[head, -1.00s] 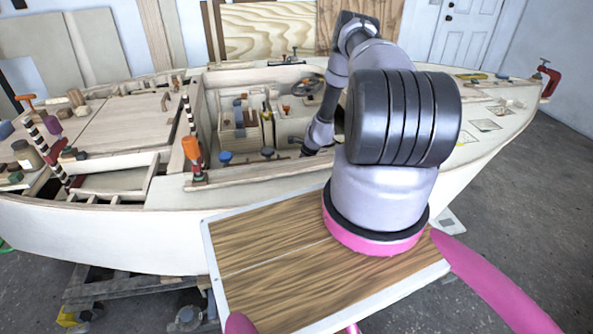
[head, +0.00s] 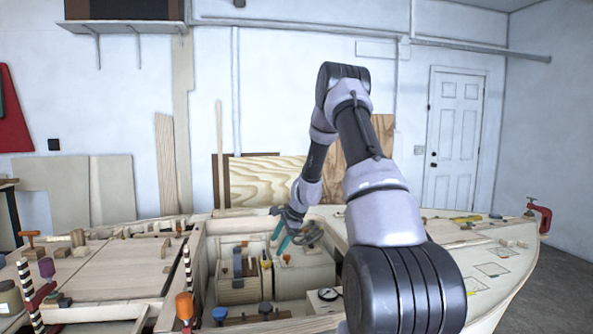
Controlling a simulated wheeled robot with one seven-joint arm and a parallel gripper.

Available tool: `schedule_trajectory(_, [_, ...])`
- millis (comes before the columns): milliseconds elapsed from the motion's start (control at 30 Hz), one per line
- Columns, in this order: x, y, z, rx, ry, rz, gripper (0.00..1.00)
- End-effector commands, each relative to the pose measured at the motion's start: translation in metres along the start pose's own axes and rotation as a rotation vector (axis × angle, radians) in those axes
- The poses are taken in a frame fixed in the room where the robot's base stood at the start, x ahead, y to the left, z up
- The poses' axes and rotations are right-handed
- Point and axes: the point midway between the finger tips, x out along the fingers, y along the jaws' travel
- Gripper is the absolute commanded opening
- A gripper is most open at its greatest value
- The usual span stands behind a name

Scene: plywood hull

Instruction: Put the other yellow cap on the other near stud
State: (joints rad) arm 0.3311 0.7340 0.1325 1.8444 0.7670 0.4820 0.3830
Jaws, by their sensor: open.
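My gripper (head: 281,235) is over the cockpit of the plywood hull, far from the camera. Its two teal fingers are spread apart, and I see nothing between them. A small yellow thing (head: 266,264) stands by the wooden box in the cockpit, below and left of the fingers; I cannot tell whether it is a yellow cap. A small orange-red piece (head: 287,257) sits on the pale box just below the fingers. I cannot make out the studs. My arm hides part of the cockpit's right side.
An orange-handled tool (head: 185,306) stands at the near left edge.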

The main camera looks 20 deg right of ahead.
Motion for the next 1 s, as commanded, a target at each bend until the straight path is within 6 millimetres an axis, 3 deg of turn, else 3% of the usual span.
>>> schedule_trajectory(33, [-0.032, -0.008, 0.021, -0.074, 0.005, -0.015, 0.74])
schedule_trajectory(167, [-0.099, -0.01, 0.066, -0.248, 0.017, -0.031, 0.74])
schedule_trajectory(367, [-0.195, 0.011, 0.129, -0.503, 0.05, -0.053, 0.74])
schedule_trajectory(500, [-0.256, 0.04, 0.165, -0.672, 0.082, -0.068, 0.74])
schedule_trajectory(700, [-0.327, 0.1, 0.204, -0.893, 0.137, -0.086, 0.74])
schedule_trajectory(900, [-0.378, 0.168, 0.224, -1.091, 0.203, -0.104, 0.74])
schedule_trajectory(1000, [-0.392, 0.196, 0.227, -1.162, 0.231, -0.11, 0.74])
